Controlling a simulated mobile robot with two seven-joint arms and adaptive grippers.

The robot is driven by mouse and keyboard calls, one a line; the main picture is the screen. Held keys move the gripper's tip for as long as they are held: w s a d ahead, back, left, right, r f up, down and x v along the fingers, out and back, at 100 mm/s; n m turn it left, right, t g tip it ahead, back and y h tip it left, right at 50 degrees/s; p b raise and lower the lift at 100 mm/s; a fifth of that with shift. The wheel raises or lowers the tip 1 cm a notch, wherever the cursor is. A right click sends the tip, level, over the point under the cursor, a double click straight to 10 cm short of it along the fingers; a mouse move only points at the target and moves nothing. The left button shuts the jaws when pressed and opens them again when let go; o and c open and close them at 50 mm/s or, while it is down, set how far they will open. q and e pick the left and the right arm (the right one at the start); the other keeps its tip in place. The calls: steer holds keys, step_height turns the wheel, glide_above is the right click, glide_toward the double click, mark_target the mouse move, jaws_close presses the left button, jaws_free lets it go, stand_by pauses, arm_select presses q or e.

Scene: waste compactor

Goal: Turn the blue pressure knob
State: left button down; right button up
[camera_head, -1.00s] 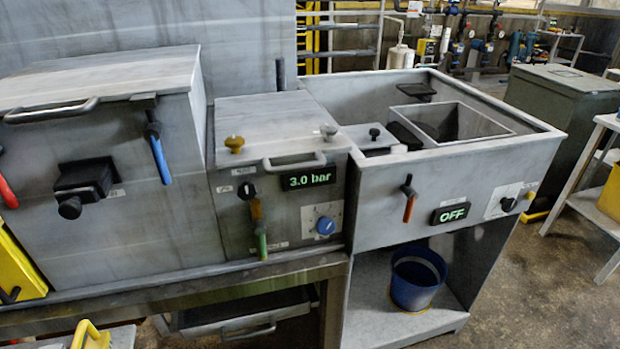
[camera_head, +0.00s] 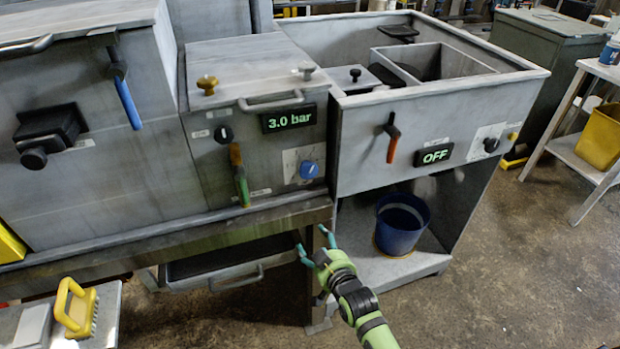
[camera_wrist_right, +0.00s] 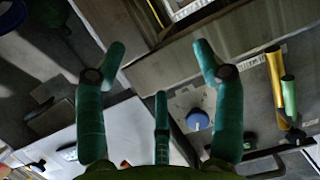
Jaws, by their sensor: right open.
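The blue pressure knob (camera_head: 309,170) sits on a pale square plate on the front of the middle machine, below and right of the display (camera_head: 289,119) reading 3.0 bar. It also shows in the right wrist view (camera_wrist_right: 197,120), between the fingers in the picture and some way beyond them. My right gripper (camera_head: 314,241) is open and empty in the head view. It is below the knob, in front of the bench edge, and does not touch the knob. Its teal fingers spread wide in the right wrist view (camera_wrist_right: 158,62). My left gripper is not in view.
A green-handled lever (camera_head: 240,178) hangs left of the knob. An orange-handled lever (camera_head: 391,143) and a display reading OFF (camera_head: 436,156) are on the right unit. A blue bucket (camera_head: 401,225) stands on the shelf below. The bench edge (camera_head: 200,239) juts out under the knob.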

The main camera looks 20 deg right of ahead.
mark_target(310, 170)
step_height(310, 170, up, 16)
steer(key=w+d+f+t, duration=0.1)
steer(key=w+d+t, duration=0.1)
steer(key=w+t, duration=0.15)
steer(key=shift+m, duration=0.3)
steer(key=shift+w+a+r, duration=0.1)
steer(key=shift+w+a, duration=0.05)
steer(key=shift+w, duration=0.9)
steer(key=shift+w+a+r, duration=0.1)
steer(key=shift+w, duration=0.95)
steer(key=shift+w+a+r, duration=0.1)
steer(key=shift+w+a, duration=0.05)
steer(key=shift+w, duration=0.9)
steer(key=c, duration=1.1)
